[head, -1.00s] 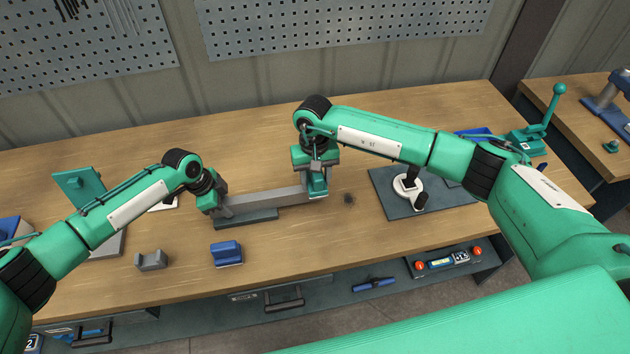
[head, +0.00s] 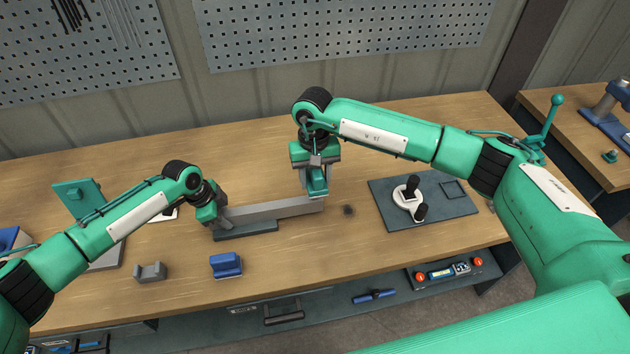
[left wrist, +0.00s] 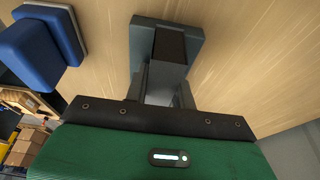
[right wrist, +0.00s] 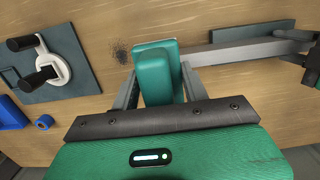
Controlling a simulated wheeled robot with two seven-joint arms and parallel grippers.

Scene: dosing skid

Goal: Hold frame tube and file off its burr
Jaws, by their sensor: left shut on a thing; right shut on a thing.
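The grey frame tube (head: 275,210) lies level along the bench, its left end in my left gripper (head: 217,217). The left wrist view shows the fingers shut about that end, with a dark block (head: 245,230) beneath. My right gripper (head: 313,178) is shut on a green block-shaped tool (right wrist: 157,65), seemingly the file. The tool is at the tube's right end, which also shows in the right wrist view (right wrist: 240,52). I cannot tell whether tool and tube touch. No burr can be made out; the file's working face is hidden.
A blue block (head: 226,264) and a grey notched holder (head: 150,272) stand at the front left. A dark mat (head: 447,205) with a white black-handled fixture (head: 410,198) lies at the right. A dark speckled patch (head: 348,210) marks the wood beyond the tube's right end.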

